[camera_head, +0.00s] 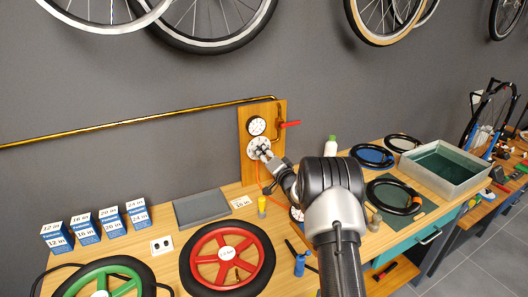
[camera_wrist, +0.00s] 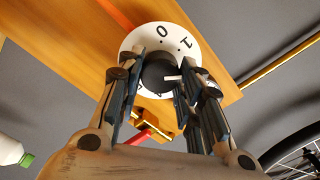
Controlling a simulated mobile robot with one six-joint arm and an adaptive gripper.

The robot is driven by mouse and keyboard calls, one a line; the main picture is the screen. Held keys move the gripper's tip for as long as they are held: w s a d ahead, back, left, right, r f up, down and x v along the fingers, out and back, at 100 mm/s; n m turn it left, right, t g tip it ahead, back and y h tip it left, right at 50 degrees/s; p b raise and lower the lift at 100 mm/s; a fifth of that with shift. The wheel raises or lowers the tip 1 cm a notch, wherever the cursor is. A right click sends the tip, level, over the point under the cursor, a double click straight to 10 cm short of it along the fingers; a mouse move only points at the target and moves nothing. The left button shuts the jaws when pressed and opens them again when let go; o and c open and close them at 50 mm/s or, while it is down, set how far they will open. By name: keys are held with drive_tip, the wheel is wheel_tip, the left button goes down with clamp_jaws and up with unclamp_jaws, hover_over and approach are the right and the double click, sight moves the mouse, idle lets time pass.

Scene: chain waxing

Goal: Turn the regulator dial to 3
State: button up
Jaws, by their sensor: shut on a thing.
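The regulator dial, a white numbered disc (camera_head: 252,149), is on the wooden wall panel (camera_head: 245,124). In the wrist view its disc (camera_wrist: 139,39) appears upside down, with 0 and 1 readable near the top. My gripper (camera_head: 266,154) reaches the dial from the front. In the wrist view my gripper (camera_wrist: 163,74) has its fingers on both sides of the black centre knob (camera_wrist: 156,73), shut on it. A white pointer mark on the knob points to the right. The fingers hide the other numbers, so I cannot tell which number it points at.
A round gauge (camera_head: 257,126) and a red lever (camera_head: 290,124) sit above the dial, with a brass pipe (camera_head: 150,120) running left. A white bottle (camera_head: 331,146) stands right of the panel. A yellow-capped container (camera_head: 262,206) and a red wheel (camera_head: 226,257) are on the bench.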

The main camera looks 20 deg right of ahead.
drive_tip(key=m+p, duration=0.1)
drive_tip(key=m, duration=0.4)
drive_tip(key=shift+m+p, duration=0.9)
drive_tip(key=shift+m, duration=1.7)
drive_tip(key=o, duration=1.1)
drive_tip(key=shift+c, duration=0.2)
drive_tip(key=shift+s, duration=0.1)
drive_tip(key=s, duration=1.1)
drive_tip(key=shift+s+f, duration=0.15)
drive_tip(key=shift+s, duration=0.25)
